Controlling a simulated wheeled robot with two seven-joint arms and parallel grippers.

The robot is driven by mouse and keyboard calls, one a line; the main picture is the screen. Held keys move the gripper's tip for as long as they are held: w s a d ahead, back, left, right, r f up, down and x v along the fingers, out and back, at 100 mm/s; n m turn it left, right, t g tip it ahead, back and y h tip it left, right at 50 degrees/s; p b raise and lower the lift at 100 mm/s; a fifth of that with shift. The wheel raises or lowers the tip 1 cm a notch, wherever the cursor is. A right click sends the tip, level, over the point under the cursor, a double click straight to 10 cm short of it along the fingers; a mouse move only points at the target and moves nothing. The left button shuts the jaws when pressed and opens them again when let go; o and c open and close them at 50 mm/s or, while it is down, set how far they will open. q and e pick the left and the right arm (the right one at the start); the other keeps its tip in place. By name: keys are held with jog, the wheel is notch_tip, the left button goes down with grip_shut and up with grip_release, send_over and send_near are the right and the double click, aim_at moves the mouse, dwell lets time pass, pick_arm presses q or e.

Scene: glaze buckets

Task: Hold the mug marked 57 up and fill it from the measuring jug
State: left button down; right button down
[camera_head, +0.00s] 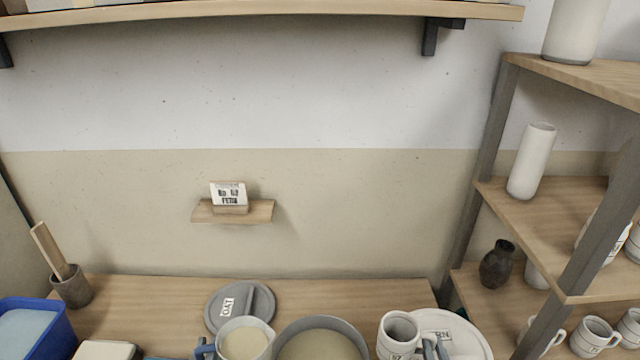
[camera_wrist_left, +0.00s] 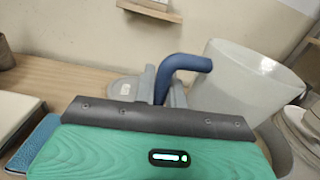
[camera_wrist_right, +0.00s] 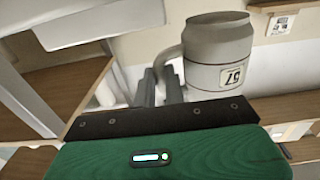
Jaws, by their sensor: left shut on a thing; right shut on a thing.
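The mug marked 57 (camera_head: 398,338) is upright at the bottom edge of the head view, its opening up; its inside looks pale and I see no liquid in it. It appears upside down in the right wrist view (camera_wrist_right: 215,60), with its label showing. My right gripper (camera_wrist_right: 160,85) is shut on its handle. The measuring jug (camera_head: 243,342), pale with a blue handle, holds cream-coloured liquid and looks roughly upright, left of the mug. My left gripper (camera_wrist_left: 163,88) is shut on the jug's blue handle (camera_wrist_left: 182,64); the jug's pale body (camera_wrist_left: 238,80) is beside it.
A bucket (camera_head: 350,328) of cream glaze stands between jug and mug. A grey lid marked OAT (camera_head: 256,300) lies behind the jug; a pale lid (camera_head: 465,335) lies behind the mug. A blue tub (camera_head: 62,335) is at left, shelving with mugs (camera_head: 592,337) at right.

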jog(key=shift+w+a, duration=0.1)
jog(key=shift+w, duration=0.05)
jog(key=shift+r, duration=0.1)
jog(key=shift+a+r+p, duration=0.2)
jog(key=shift+r+p, duration=0.05)
jog(key=shift+p, duration=0.05)
jog(key=a+r+n+y+p, duration=0.1)
jog(key=a+y+p, duration=0.1)
jog(key=a, duration=0.1)
jog(key=w+a+r+n+y+p, duration=0.1)
jog(key=a+r+p, duration=0.1)
jog(key=a, duration=0.1)
jog(key=w+a+r+n+y+p, duration=0.1)
jog(key=a+r+y+p, duration=0.1)
jog(key=a+p, duration=0.1)
jog(key=shift+w+r+n+g+y, duration=0.1)
jog(key=shift+w+n+g+y, duration=0.05)
jog(key=shift+n+g+y, duration=0.2)
jog(key=shift+y, duration=0.25)
jog(key=f+b, duration=0.2)
jog(key=a+f+b, duration=0.1)
jog(key=f+b, duration=0.2)
jog(key=shift+f, duration=0.25)
